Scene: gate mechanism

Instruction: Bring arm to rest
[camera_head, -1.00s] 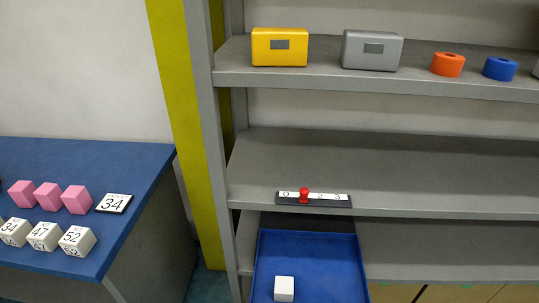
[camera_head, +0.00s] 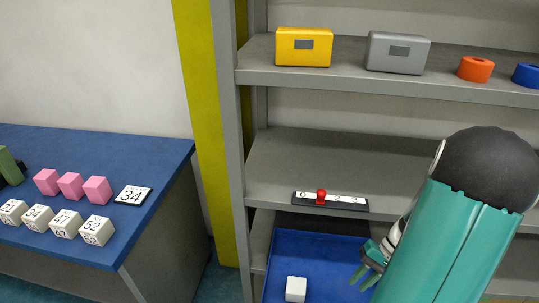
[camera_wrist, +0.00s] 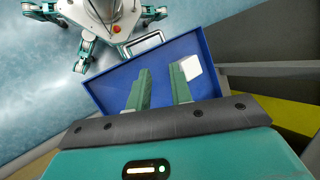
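My arm comes in from the right in the head view, with my gripper (camera_head: 366,272) low over the right side of the blue tray (camera_head: 315,250). In the wrist view my gripper (camera_wrist: 161,76) shows two green fingers held apart, with nothing between them. The wrist view looks onto the tray (camera_wrist: 110,95), which has a handle on its far side. A white cube (camera_head: 296,289) lies in the tray, apart from the gripper in the head view. The cube (camera_wrist: 190,67) shows beside the right fingertip in the wrist view.
A grey shelf unit (camera_head: 290,160) holds a slider strip (camera_head: 345,202) with a red knob, a yellow box (camera_head: 303,47), a grey box (camera_head: 398,53) and rings. A blue table (camera_head: 150,165) at left bears pink blocks, numbered white cubes and a 34 tile. A yellow post (camera_head: 205,130) stands between.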

